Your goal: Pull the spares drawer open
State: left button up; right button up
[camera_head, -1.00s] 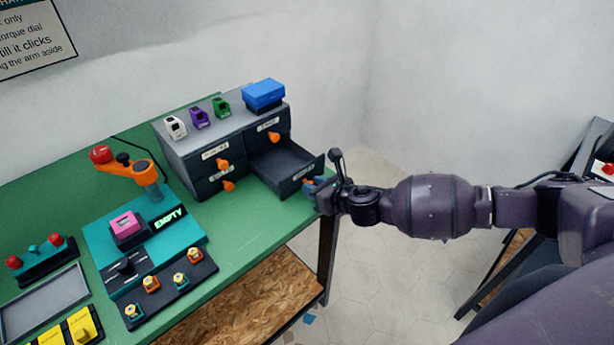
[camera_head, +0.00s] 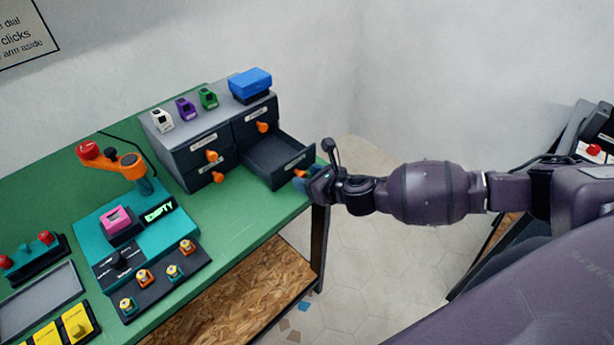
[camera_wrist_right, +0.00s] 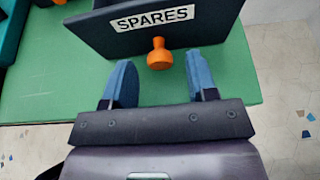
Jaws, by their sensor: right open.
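The spares drawer (camera_head: 283,163) is the lower right drawer of the dark grey cabinet (camera_head: 190,142), and it stands pulled out with its empty-looking inside showing. In the right wrist view its front (camera_wrist_right: 205,22) carries the label SPARES and an orange knob (camera_wrist_right: 159,54). My right gripper (camera_head: 303,180) is at the drawer's front in the head view. In the right wrist view its blue fingers (camera_wrist_right: 160,82) are spread wide, with the knob ahead of and between their tips, not gripped. My left gripper is not in view.
The other drawers are shut. Small coloured blocks and a blue box (camera_head: 250,84) stand on the cabinet. A teal device (camera_head: 125,235) with a pink block and an orange-armed stand (camera_head: 125,163) are on the green table (camera_head: 225,228). Open floor lies right of the table.

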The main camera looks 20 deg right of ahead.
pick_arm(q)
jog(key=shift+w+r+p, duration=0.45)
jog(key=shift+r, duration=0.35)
pick_arm(e)
jog(key=v, duration=1)
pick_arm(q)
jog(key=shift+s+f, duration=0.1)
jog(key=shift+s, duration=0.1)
